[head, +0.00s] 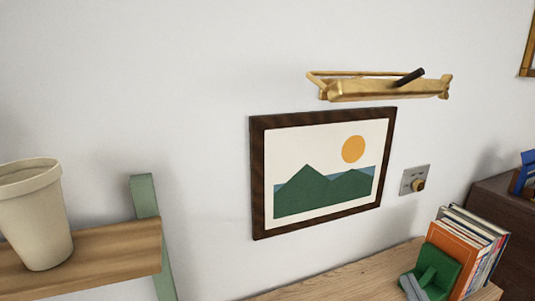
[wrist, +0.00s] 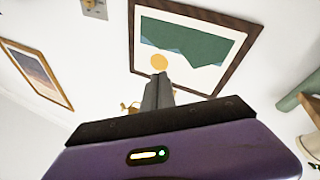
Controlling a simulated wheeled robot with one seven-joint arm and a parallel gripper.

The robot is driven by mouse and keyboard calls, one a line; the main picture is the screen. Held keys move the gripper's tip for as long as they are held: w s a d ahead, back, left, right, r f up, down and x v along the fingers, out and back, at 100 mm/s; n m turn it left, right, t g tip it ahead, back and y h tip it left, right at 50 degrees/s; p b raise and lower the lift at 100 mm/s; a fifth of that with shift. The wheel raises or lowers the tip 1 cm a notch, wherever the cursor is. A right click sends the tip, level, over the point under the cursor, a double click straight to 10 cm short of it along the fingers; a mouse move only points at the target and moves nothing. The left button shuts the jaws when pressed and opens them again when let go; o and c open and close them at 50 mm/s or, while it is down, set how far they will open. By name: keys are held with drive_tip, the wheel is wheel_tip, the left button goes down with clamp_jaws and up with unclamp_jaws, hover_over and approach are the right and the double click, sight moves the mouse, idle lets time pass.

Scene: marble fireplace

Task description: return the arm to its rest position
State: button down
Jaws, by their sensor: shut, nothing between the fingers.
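My gripper (wrist: 158,88) shows in the wrist view, its grey fingers together with nothing between them. The purple wrist housing fills the bottom of that view. The fingers point toward the wall and overlap the lower edge of the framed mountain picture (wrist: 185,45), which appears upside down there. My gripper is not visible in the head view. Whether the fingers touch anything cannot be told, but no contact shows.
The mountain picture (head: 325,190) hangs under a brass picture lamp (head: 385,89) with a dark stick-like part. A wall dial (head: 414,181) is to its right. A beige cup (head: 36,215) stands on a wooden shelf (head: 110,250). Books (head: 470,245) and a green bookend (head: 434,270) stand lower right.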

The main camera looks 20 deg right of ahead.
drive_tip(key=s+a+f+g+y, duration=0.1)
drive_tip(key=s+a+f+g, duration=0.1)
drive_tip(key=s+a+f, duration=0.2)
drive_tip(key=s+a+f+m+g+y, duration=0.1)
drive_tip(key=s+a+f, duration=0.4)
drive_tip(key=s, duration=0.6)
drive_tip(key=s+a+f+g+y, duration=0.2)
drive_tip(key=s+a+f, duration=0.3)
drive_tip(key=s+a, duration=0.3)
drive_tip(key=shift+s+g+y+b, duration=0.15)
drive_tip(key=shift+g+y+b, duration=0.15)
drive_tip(key=shift+y, duration=0.4)
drive_tip(key=shift+f, duration=0.1)
